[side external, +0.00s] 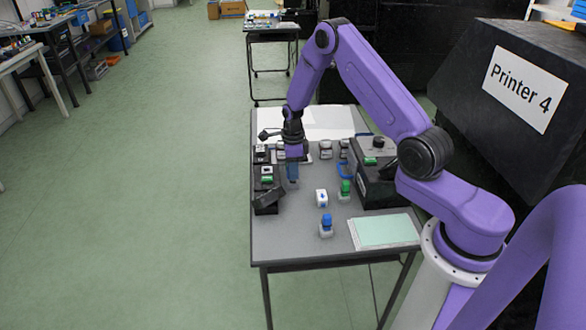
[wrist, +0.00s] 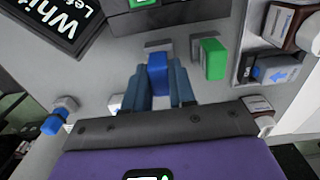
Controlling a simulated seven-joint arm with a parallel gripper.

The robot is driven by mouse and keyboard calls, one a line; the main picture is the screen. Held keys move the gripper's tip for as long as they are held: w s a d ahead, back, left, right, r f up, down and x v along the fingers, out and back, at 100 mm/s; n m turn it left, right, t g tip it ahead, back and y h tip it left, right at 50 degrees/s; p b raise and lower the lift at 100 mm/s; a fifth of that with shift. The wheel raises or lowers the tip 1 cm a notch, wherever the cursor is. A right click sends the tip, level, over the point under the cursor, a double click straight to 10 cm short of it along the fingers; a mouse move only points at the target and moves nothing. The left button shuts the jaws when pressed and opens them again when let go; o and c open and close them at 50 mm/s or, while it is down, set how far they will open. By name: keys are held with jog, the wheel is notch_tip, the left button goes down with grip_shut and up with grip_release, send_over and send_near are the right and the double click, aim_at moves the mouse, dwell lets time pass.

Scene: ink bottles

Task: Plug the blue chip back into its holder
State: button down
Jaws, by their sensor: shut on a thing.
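My gripper (side external: 292,180) hangs over the left half of the grey table, pointing down. In the wrist view its two blue-grey fingers (wrist: 160,92) are closed on the sides of a blue block (wrist: 157,72), which I take for the blue chip. A pale grey piece (wrist: 158,45) shows just beyond it; I cannot tell whether it belongs to the block. In the side view the fingers largely hide the held block. I cannot tell which holder is the blue chip's.
Black units (side external: 267,198) line the left edge. A black box (side external: 392,192) stands right, with a pale green pad (side external: 385,230) in front.

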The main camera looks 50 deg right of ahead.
jog(key=shift+f, duration=0.6)
dwell(0.9)
jog(key=shift+c, duration=2.3)
grip_release()
jog(key=shift+r, duration=3.5)
